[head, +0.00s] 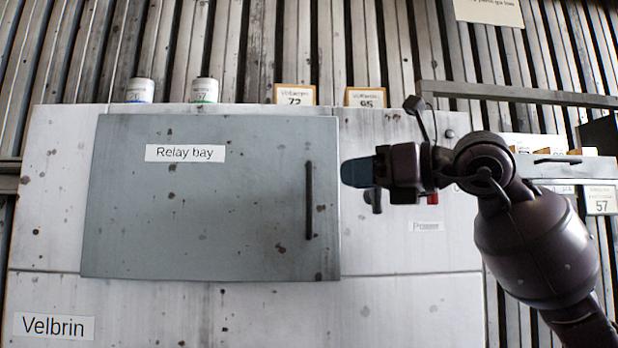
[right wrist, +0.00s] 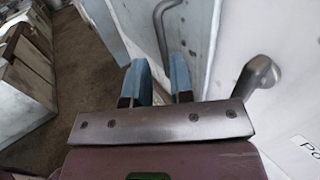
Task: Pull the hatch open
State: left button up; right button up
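The hatch (head: 220,230) is a grey-blue panel labelled "Relay bay" on a pale, stained cabinet front. It appears shut in the head view. Its handle (head: 309,200) is a dark upright bar near its right edge. In the right wrist view the handle (right wrist: 161,30) is a curved grey bar, lined up with the gap between my fingers. My right gripper (head: 357,172) is just right of the handle in the head view. The right wrist view shows its two blue fingers (right wrist: 160,84) apart with nothing clearly held. My left gripper is out of view.
The cabinet (head: 400,310) has a red part (head: 432,198) partly behind my right gripper. A grey knob-like part (right wrist: 262,75) sticks out right of my fingers in the wrist view. A metal rail (head: 520,94) runs at upper right. Jars and number cards line the cabinet's top.

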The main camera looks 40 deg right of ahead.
aim_at(321, 176)
jog(key=p+x, duration=0.1)
jog(key=x, duration=0.5)
jog(key=shift+w+a+r, duration=0.1)
jog(key=shift+w, duration=0.1)
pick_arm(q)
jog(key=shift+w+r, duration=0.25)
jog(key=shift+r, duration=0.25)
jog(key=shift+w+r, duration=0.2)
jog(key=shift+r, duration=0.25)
pick_arm(e)
jog(key=shift+x, duration=1)
grip_shut()
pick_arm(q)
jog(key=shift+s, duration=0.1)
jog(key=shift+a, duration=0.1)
